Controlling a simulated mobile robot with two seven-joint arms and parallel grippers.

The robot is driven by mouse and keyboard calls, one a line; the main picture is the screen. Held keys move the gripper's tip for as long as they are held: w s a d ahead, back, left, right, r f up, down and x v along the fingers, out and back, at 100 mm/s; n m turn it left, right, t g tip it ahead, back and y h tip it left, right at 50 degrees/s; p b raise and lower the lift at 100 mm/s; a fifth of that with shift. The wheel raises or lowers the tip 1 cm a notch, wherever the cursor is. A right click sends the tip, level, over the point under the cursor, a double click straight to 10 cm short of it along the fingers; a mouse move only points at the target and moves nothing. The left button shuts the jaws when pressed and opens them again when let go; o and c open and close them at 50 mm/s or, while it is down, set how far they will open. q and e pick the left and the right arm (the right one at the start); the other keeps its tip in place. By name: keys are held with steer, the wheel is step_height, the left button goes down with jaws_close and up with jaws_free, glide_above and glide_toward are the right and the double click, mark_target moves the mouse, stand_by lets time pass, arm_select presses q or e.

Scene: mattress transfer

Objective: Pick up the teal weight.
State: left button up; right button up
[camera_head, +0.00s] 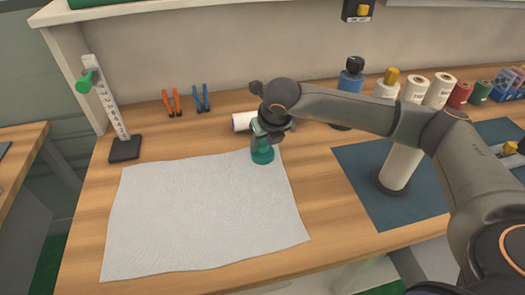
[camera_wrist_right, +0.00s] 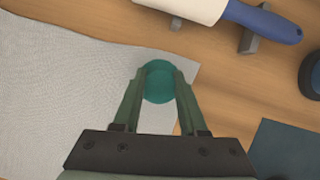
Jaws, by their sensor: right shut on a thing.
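The teal weight (camera_head: 262,155) stands at the upper right corner of the white cloth in the head view. My right gripper (camera_head: 262,138) comes down over it from above. In the right wrist view the round top of the teal weight (camera_wrist_right: 158,82) sits between the two fingers of my right gripper (camera_wrist_right: 158,88), which are shut on it. The weight's lower part shows below the fingers in the head view and appears to be on or very near the cloth. My left gripper is in neither view.
The white cloth (camera_head: 190,225) lies on the wooden table (camera_head: 320,215). A white roller with a blue handle (camera_wrist_right: 265,22) rests just beyond the weight. A measuring stand (camera_head: 125,148) is at left; a dark blue mat (camera_head: 360,175) with a pale cylinder (camera_head: 398,165) is at right.

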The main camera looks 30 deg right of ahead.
jaws_close()
steer(key=shift+r, duration=0.1)
stand_by(0.7)
